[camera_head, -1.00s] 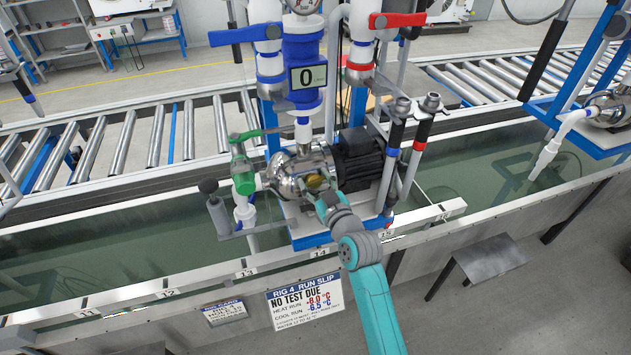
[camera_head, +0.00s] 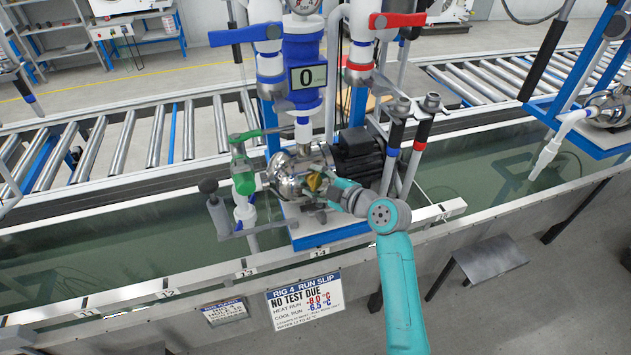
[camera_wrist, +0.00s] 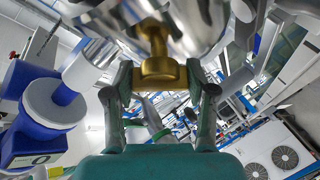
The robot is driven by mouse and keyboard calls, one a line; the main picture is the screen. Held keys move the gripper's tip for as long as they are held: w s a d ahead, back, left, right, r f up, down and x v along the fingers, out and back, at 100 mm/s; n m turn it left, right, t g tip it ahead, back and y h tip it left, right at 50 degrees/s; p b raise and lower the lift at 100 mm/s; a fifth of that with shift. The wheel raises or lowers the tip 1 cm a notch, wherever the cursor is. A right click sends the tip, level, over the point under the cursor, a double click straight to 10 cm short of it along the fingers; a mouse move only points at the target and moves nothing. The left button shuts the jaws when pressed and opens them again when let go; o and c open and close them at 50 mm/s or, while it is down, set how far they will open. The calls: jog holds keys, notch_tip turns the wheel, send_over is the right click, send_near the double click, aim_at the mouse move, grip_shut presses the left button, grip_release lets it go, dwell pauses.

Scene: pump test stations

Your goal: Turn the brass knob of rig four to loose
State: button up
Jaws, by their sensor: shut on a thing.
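The brass knob (camera_head: 314,182) sits on the front of rig four's silver pump body (camera_head: 289,172). In the wrist view the brass knob (camera_wrist: 158,72) is a T-shaped piece at the upper middle, below the shiny pump body (camera_wrist: 190,22). My gripper (camera_wrist: 160,88) has one finger on each side of the knob's bar and is shut on it. In the head view my gripper (camera_head: 322,188) reaches the knob from the right, and its fingers are small and partly unclear. The rig's slip (camera_head: 304,299) reads "RIG 4 RUN SLIP".
A green-handled valve (camera_head: 242,172) stands left of the pump, and a black motor (camera_head: 357,157) is on its right. Blue (camera_head: 245,34) and red (camera_head: 398,20) lever handles are above. A display (camera_head: 307,76) reads 0. A water trough (camera_head: 130,250) runs below.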

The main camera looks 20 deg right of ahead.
jog(key=n+g, duration=0.1)
jog(key=n, duration=0.1)
jog(key=n+g, duration=0.1)
jog(key=n, duration=0.2)
jog(key=shift+g, duration=0.4)
jog(key=shift+n, duration=0.3)
jog(key=o, duration=1.2)
jog(key=shift+c, duration=0.2)
jog(key=v, duration=1.2)
jog(key=shift+w+d, duration=0.1)
